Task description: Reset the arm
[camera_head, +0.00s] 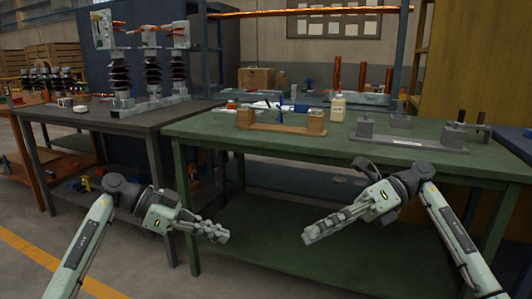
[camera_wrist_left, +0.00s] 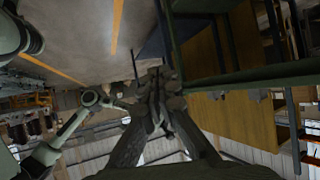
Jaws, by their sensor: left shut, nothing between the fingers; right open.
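My left arm (camera_head: 90,240) comes in from the lower left in the head view. Its gripper (camera_head: 222,235) is shut and empty, in front of the green table and below its top. In the left wrist view the fingers of this gripper (camera_wrist_left: 157,80) meet with nothing visible between them. My right arm (camera_head: 455,235) comes in from the lower right. Its gripper (camera_head: 308,236) points left and is open, with nothing seen in it, also in front of the green table. The two grippers are apart and touch nothing that I can see.
A green table (camera_head: 210,127) carries a wooden-block fixture (camera_head: 280,128), a cream bottle (camera_head: 337,107) and a grey fixture (camera_head: 410,140). A dark table (camera_head: 100,119) at the left holds black ribbed insulators (camera_head: 150,75). A yellow line (camera_head: 40,257) marks the floor.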

